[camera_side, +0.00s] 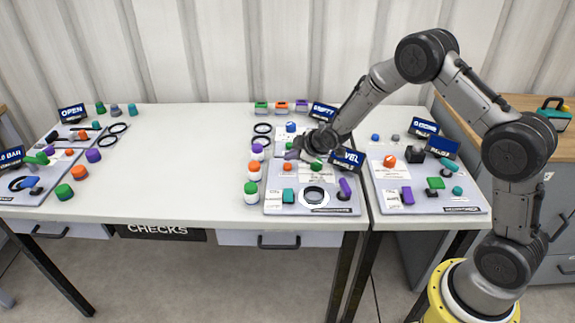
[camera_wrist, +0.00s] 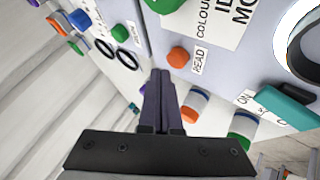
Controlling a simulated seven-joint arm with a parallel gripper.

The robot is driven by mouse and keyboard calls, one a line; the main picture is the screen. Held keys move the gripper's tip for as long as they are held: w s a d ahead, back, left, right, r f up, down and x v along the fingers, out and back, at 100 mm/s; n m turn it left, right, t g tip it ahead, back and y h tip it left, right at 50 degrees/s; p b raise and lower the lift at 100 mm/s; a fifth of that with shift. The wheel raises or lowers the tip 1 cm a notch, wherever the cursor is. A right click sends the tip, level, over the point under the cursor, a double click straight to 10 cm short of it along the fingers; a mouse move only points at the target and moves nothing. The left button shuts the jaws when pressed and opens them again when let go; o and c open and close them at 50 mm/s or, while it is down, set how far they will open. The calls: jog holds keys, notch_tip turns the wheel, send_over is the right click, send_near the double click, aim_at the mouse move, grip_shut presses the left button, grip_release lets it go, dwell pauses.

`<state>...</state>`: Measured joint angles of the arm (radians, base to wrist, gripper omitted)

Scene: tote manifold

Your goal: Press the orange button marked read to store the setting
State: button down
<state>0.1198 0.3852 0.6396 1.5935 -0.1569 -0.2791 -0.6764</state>
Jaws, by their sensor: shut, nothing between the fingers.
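The orange button (camera_wrist: 178,57) has a white READ label (camera_wrist: 198,60) beside it in the wrist view. In the side view the orange button (camera_side: 287,167) is on the grey panel (camera_side: 272,180) at the middle table's right end. My gripper (camera_wrist: 160,73) is shut and empty, its dark fingers together. In the wrist view the fingertips appear just below and left of the button, with a small gap in the picture. In the side view my gripper (camera_side: 291,154) is above and behind the button, close to it. Whether the button is pressed in cannot be told.
A teal rocker (camera_wrist: 285,108) marked ON and a black ring (camera_side: 314,195) share the panel. Jars with purple, orange (camera_side: 254,171) and green lids stand along its left edge. A blue LEVEL sign (camera_side: 346,158) stands behind it. The table's middle (camera_side: 180,165) is clear.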

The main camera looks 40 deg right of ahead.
aim_at(290, 167)
jog(key=shift+f, duration=0.15)
dwell(0.7)
jog(key=shift+f, duration=0.3)
jog(key=shift+f, duration=0.5)
dwell(0.7)
dwell(0.3)
jog(key=shift+r, duration=0.9)
jog(key=shift+r, duration=2.55)
jog(key=shift+a, duration=0.1)
